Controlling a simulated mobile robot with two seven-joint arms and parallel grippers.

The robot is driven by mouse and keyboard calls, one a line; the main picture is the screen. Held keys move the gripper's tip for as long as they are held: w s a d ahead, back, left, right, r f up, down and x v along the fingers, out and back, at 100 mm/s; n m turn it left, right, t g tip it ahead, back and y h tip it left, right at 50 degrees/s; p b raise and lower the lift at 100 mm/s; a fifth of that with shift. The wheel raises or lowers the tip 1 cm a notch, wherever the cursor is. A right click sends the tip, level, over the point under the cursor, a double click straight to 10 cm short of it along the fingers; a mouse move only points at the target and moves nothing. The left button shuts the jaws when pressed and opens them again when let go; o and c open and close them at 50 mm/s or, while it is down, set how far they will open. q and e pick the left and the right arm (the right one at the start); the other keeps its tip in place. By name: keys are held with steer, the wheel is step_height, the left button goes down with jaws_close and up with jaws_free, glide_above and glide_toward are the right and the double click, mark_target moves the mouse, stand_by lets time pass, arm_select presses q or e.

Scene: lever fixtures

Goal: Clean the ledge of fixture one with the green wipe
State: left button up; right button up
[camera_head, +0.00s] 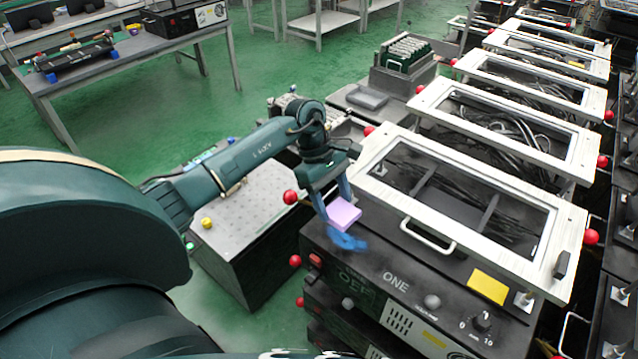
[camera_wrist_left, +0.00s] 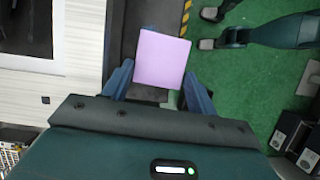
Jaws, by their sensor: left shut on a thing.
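My left gripper (camera_head: 335,204) is shut on a lilac block-like wipe (camera_head: 343,214), not a green one. The lilac wipe also shows between the fingers in the left wrist view (camera_wrist_left: 162,60). The gripper is at the left end of the front ledge of fixture one (camera_head: 380,258), a black box marked ONE. An irregular blue patch (camera_head: 346,241) is on the ledge just below the wipe in the picture. I cannot tell whether the wipe touches the ledge. No green wipe is seen. My right gripper is not in view.
A white frame with a handle (camera_head: 428,236) stands behind the ledge. A yellow patch (camera_head: 487,287) lies to its right. Red balls (camera_head: 290,197) stick out at the left side. A grey perforated-top box (camera_head: 250,220) stands left of the fixture, with green floor around it.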

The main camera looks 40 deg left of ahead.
arm_select(q)
steer(key=a+f+n, duration=0.1)
steer(key=a+f+n+t+b, duration=0.1)
steer(key=a, duration=0.1)
steer(key=w+a+f+n+b, duration=0.1)
steer(key=n, duration=0.1)
steer(key=shift+a+f+t, duration=0.2)
steer(key=shift+a+t, duration=0.05)
steer(key=shift+t, duration=0.15)
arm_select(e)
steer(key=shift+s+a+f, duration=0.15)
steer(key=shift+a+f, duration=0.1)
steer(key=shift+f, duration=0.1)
arm_select(q)
steer(key=shift+a+r+y+p, duration=0.1)
steer(key=shift+r+y+p, duration=0.15)
steer(key=shift+y, duration=0.65)
steer(key=shift+f, duration=0.1)
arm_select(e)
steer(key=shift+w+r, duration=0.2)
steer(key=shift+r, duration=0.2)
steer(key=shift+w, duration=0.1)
